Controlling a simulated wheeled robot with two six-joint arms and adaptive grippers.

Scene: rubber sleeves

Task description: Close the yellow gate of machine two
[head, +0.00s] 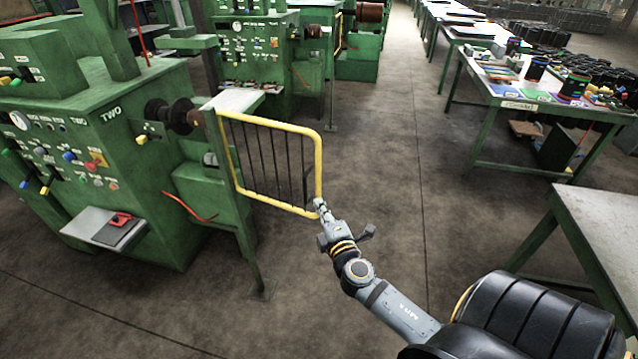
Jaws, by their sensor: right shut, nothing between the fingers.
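The yellow gate (321,165) is a yellow tube frame with dark vertical bars, hinged on a green post at its left. It stands swung out from machine two (150,120), the green machine marked TWO at the left, and reaches over the aisle. My right gripper (318,203) is shut and empty. Its fingertips are at the gate's lower right corner, touching or very close to it; I cannot tell which. My left gripper is not in view.
A second green machine (250,40) stands behind. At the right are a table with colored parts (530,100) and a bare grey table (605,220). A small shelf (90,224) holds a red-handled item. The aisle floor (390,130) is clear.

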